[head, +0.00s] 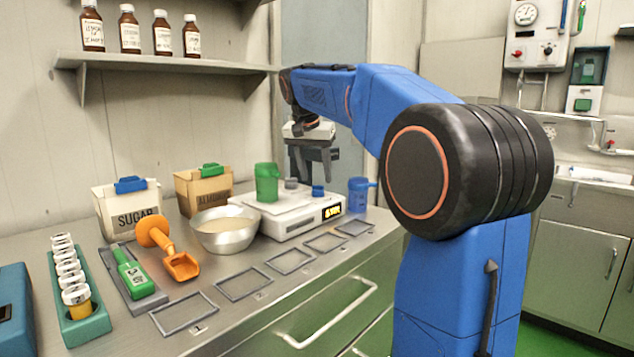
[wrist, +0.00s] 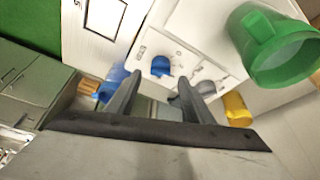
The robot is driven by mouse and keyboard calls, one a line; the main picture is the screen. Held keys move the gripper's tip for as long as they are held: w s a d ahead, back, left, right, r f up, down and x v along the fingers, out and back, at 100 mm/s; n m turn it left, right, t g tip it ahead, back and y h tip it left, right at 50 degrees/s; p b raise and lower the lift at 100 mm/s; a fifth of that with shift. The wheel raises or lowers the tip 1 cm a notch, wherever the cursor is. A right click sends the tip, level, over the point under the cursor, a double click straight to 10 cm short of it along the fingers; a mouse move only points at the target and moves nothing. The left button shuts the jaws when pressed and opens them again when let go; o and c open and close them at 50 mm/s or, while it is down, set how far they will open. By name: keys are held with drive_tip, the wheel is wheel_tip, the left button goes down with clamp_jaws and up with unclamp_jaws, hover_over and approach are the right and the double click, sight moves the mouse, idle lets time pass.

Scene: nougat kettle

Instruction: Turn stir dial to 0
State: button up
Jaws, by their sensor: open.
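A white heater-stirrer unit (head: 290,222) stands on the steel counter with a lit yellow display. It carries a blue dial (head: 318,191) and a grey dial (head: 291,183); I cannot read which is the stir dial or their settings. My gripper (head: 316,178) points down above the dials, open and empty. In the wrist view the blue dial (wrist: 160,66) shows between and beyond my fingertips (wrist: 160,80), apart from them.
A green cup (head: 267,183) stands on the unit, left of the dials. A blue cup (head: 358,195) stands at its right. A steel bowl (head: 224,240), an orange scoop (head: 180,264) and the sugar box (head: 138,217) are to the left. Empty frames line the counter front.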

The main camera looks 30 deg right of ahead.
sight(319, 186)
drive_tip(key=shift+x, duration=1.65)
drive_tip(key=c, duration=1)
drive_tip(key=shift+c, duration=0.2)
drive_tip(key=n, duration=0.2)
drive_tip(key=n+t+y, duration=0.1)
drive_tip(key=n, duration=0.1)
drive_tip(key=shift+s+d+n, duration=0.15)
drive_tip(key=shift+n, duration=0.15)
drive_tip(key=n+y, duration=0.1)
drive_tip(key=n, duration=0.3)
drive_tip(key=shift+d+t+y, duration=0.1)
drive_tip(key=shift+t+y, duration=0.3)
